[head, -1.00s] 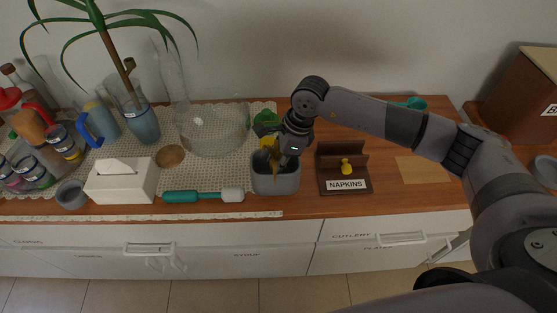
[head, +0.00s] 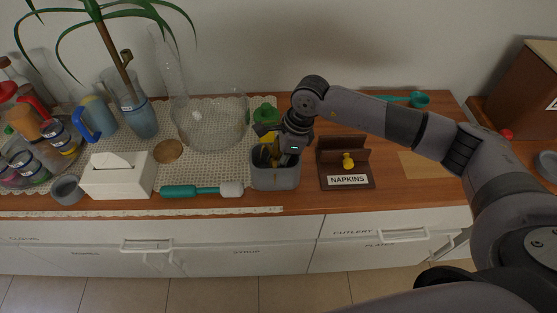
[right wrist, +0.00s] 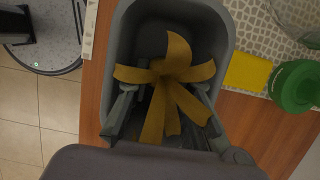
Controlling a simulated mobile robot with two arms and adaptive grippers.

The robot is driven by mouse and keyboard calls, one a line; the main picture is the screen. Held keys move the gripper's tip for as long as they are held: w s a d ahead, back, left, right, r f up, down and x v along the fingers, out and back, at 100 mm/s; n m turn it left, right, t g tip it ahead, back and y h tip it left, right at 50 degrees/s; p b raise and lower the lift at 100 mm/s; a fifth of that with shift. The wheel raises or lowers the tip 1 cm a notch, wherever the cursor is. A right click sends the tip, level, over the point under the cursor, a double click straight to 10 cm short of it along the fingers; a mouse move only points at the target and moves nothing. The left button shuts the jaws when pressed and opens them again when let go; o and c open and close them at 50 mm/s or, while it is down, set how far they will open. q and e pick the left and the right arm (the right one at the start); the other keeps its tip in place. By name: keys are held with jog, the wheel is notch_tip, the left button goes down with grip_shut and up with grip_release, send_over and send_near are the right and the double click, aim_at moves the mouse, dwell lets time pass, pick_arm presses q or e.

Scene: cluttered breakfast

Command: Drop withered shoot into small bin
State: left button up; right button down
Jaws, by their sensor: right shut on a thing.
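The withered shoot (right wrist: 166,75) is a yellow-brown cluster of drooping leaves. In the right wrist view it sits between the fingers of my right gripper (right wrist: 160,103), which is shut on it. The small bin (head: 276,181) is a grey open container near the counter's front edge. My right gripper (head: 275,156) points down into the bin's mouth, with the shoot inside the rim outline. The bin's grey wall (right wrist: 222,35) surrounds the shoot in the wrist view. How far the shoot is above the bin floor I cannot tell. My left gripper is not in view.
A napkin holder (head: 347,180) stands right of the bin. A teal-handled brush (head: 195,191) and white tissue box (head: 117,178) lie left. A glass bowl (head: 213,124) and green object (head: 266,114) stand behind. A potted plant's vase (head: 140,118) is further left.

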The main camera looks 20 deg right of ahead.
jog(key=shift+f, duration=0.15)
jog(key=c, duration=1.4)
grip_release()
jog(key=shift+o, duration=0.2)
jog(key=shift+d+r, duration=0.1)
jog(key=shift+r, duration=0.25)
jog(key=v, duration=1.1)
jog(key=shift+r, duration=0.2)
jog(key=shift+s+f, duration=0.1)
